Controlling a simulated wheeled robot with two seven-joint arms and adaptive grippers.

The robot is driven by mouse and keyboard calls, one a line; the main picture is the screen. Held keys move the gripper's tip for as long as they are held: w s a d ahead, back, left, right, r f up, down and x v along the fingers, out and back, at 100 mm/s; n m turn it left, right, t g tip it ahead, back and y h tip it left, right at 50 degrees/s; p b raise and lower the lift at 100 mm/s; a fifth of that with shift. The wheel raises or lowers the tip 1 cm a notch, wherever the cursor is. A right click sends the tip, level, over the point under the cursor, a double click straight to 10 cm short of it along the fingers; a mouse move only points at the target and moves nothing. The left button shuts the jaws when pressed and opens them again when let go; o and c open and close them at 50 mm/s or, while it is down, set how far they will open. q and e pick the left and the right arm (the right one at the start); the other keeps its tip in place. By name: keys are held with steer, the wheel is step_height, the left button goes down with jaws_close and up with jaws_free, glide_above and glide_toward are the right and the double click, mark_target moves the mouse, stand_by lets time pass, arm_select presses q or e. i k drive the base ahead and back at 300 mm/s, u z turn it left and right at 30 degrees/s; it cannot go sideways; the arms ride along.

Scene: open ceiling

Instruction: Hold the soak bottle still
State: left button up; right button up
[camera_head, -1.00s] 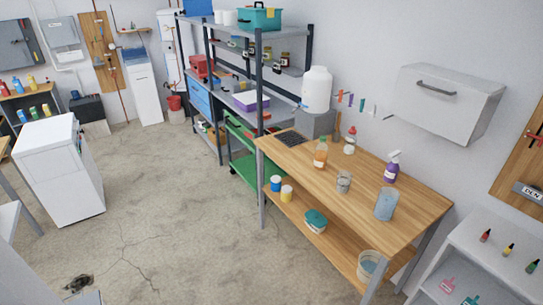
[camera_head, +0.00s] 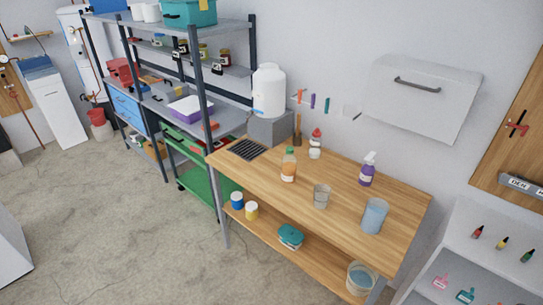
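Several bottles stand upright on the wooden workbench (camera_head: 260,185), and I cannot tell which one is the soak bottle. One is an orange bottle with a green cap (camera_head: 289,166) near the bench's front edge. A small white bottle with a red cap (camera_head: 315,146) stands behind it. A purple spray bottle with a white head (camera_head: 367,171) stands further right. No gripper touches any of them. Neither of my grippers is in view.
A metal cup (camera_head: 321,197) and a bluish translucent container (camera_head: 374,217) stand on the bench. A large white jug (camera_head: 269,92) sits on a grey block behind its left end. A teal-lidded box (camera_head: 290,237) and a bucket (camera_head: 361,278) are on the lower shelf.

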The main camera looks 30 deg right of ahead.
mark_target(290, 162)
steer(key=i, duration=1.4)
steer(key=z, duration=1.9)
